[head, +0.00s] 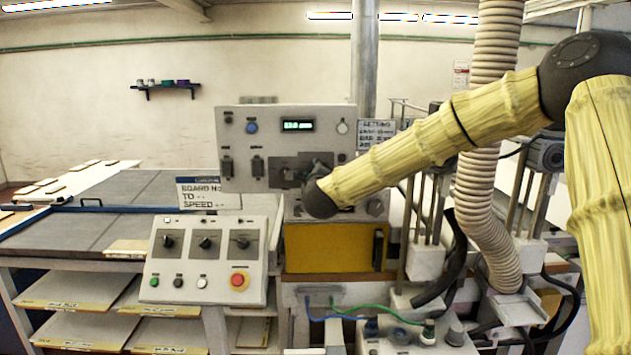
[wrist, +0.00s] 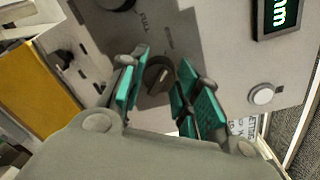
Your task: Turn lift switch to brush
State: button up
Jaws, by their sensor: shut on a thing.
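An upright grey control panel (head: 240,180) carries a dark plate with rotary knobs. In the wrist view one black rotary knob with a light pointer line, the lift switch (wrist: 158,74), sits between the teal finger pads of my gripper (wrist: 163,82). My gripper is shut on this knob. In the head view my gripper (head: 318,172) is at the panel's lower right, mostly hidden by my wrist. A second black knob (wrist: 118,3) shows at the top edge of the wrist view. The small lettering by the switch is too blurred to read fully.
A lit green display (head: 298,125) and a white button (head: 342,127) are on the same panel. A lower sloped console (head: 206,286) has several knobs and a red stop button (head: 239,281). A yellow box front (head: 325,247) and a ribbed hose (head: 483,190) stand near my arm.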

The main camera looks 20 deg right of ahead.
jog(key=shift+n+b, duration=0.45)
jog(key=shift+n, duration=0.65)
jog(key=o, duration=1)
jog(key=shift+s, duration=0.15)
jog(key=v, duration=1.1)
jog(key=shift+s+a, duration=0.15)
jog(key=shift+s, duration=0.15)
